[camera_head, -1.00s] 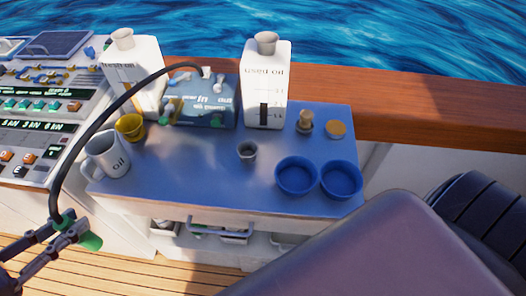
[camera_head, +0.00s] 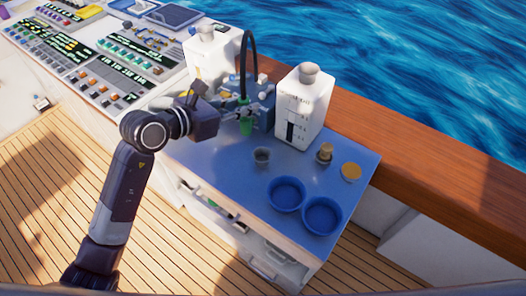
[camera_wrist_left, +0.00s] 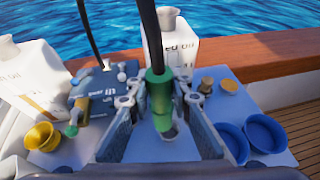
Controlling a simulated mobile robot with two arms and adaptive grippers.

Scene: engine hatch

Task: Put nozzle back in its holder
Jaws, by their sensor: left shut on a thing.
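The green nozzle (camera_head: 246,126) with its black hose (camera_head: 249,48) is held by my left gripper (camera_head: 240,112). In the left wrist view the nozzle (camera_wrist_left: 158,92) is upright between the two fingers, hose up and tip down. The gripper is shut on it, above the table beside the blue pump box (camera_wrist_left: 97,98). A small grey cup (camera_head: 261,157) stands on the blue tabletop, to the right of and below the nozzle in the head view. I cannot tell which part is the nozzle's holder. My right gripper is not in view.
Two white canisters (camera_head: 303,107) (camera_head: 208,56) stand at the back by the wooden rail (camera_head: 420,150). Two blue bowls (camera_head: 322,215) (camera_head: 286,193) sit at the table's front right. A yellow cup (camera_wrist_left: 42,137) is at left in the wrist view. The central blue tabletop is fairly clear.

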